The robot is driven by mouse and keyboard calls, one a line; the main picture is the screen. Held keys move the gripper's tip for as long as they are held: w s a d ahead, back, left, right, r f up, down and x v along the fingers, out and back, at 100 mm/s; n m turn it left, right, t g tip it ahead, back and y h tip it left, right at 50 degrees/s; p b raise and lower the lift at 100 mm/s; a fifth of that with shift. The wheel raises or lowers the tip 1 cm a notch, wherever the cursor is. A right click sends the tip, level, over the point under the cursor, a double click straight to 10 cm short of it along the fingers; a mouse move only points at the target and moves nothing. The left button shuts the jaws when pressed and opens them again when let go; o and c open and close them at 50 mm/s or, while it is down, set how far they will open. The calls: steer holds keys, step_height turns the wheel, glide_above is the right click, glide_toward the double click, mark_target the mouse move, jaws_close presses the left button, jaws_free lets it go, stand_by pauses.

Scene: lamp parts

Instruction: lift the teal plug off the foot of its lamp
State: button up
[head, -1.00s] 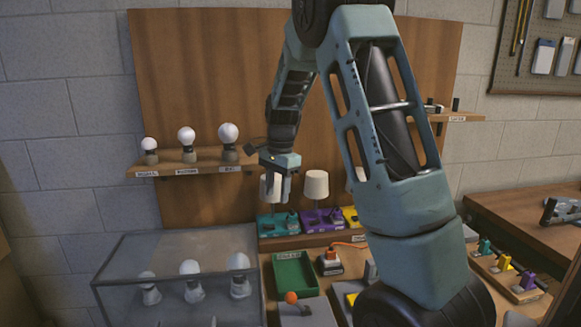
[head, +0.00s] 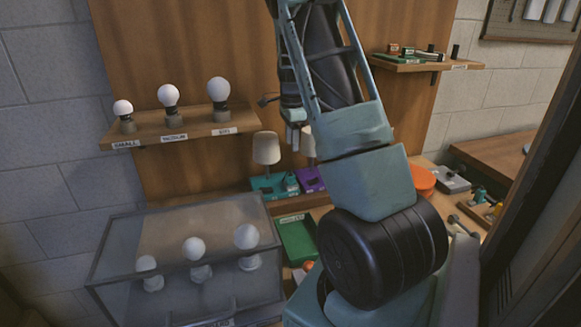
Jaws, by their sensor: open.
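The teal lamp has a cream shade (head: 266,149) and a teal foot (head: 268,190), and stands on the bench at the back. The teal plug (head: 291,182) appears as a small upright block on the right part of that foot. My gripper (head: 293,144) is open, pointing down above the plug with a clear gap. It is right of the cream shade, and its fingers are small in this view. A purple lamp foot (head: 311,180) stands just to the right, partly hidden by my arm.
A green tray (head: 297,243) lies in front of the lamps. A glass case (head: 112,262) with several bulbs stands at the front left. A shelf (head: 158,132) with bulbs is on the left.

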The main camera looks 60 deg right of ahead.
mark_target(292, 173)
step_height(292, 173, down, 12)
steer(key=shift+f+p, duration=0.25)
steer(key=shift+p, duration=0.7)
jaws_close()
steer(key=shift+r+p, duration=0.55)
steer(key=shift+r, duration=0.2)
stand_by(0.5)
steer(key=shift+r+p, duration=1.8)
steer(key=shift+r, duration=0.65)
